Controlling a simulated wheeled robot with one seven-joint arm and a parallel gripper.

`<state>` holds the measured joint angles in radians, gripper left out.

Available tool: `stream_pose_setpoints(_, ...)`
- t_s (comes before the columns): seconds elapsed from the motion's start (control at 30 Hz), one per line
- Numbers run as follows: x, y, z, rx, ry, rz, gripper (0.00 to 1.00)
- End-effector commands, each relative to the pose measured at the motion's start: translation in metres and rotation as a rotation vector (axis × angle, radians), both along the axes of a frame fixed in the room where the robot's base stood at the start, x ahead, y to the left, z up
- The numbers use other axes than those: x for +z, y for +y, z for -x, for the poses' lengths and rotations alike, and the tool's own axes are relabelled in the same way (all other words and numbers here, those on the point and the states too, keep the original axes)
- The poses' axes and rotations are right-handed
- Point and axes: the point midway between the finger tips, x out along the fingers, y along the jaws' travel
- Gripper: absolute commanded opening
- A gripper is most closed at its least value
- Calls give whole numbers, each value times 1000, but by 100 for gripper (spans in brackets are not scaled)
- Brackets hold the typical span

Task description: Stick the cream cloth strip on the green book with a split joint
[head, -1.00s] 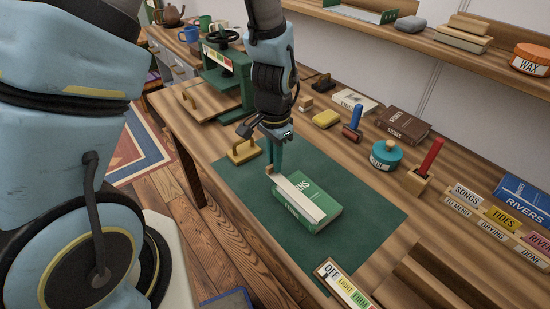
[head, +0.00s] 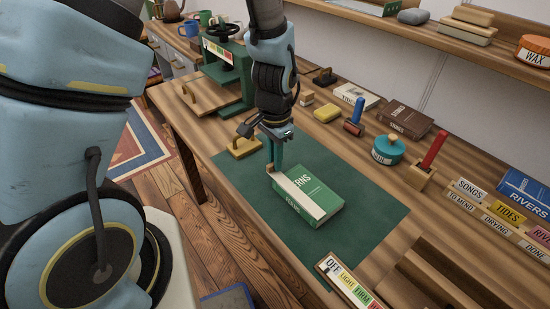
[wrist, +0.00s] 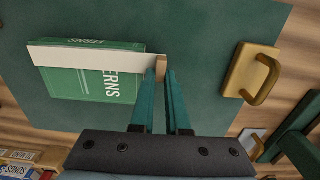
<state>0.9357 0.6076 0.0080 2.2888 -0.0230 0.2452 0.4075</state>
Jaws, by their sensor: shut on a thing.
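The green book (head: 318,190), titled FERNS in the wrist view (wrist: 95,85), lies flat on the green mat (head: 375,215). The cream cloth strip (head: 300,195) runs lengthwise along the book's spine-side edge, between the spine and the cover lettering. In the wrist view the strip (wrist: 85,57) looks straight and sticks out past both ends of the book. My gripper (wrist: 161,72) is shut on the strip's end at a small tan piece, just beyond the book's end. The split joint is hidden under the strip. I cannot tell whether the strip touches the book all along.
A brass-coloured handled weight (head: 243,147) stands at the mat's far left corner. A green press (head: 230,75) stands behind it. A teal pot (head: 387,153), a blue-handled roller (head: 355,118) and a red-handled tool (head: 430,155) stand to the right. The mat's right part is clear.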

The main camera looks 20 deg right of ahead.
Motion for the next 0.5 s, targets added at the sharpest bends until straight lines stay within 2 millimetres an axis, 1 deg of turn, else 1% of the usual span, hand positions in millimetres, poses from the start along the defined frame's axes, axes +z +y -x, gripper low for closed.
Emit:
stream_pose_setpoints(0.27, -5, 0, 0, 0, 0, 0, 0)
stream_pose_setpoints(0.3, -4, 0, 0, 0, 0, 0, 18)
stream_pose_setpoints(0.5, -4, 0, 0, 0, 0, 0, 40)
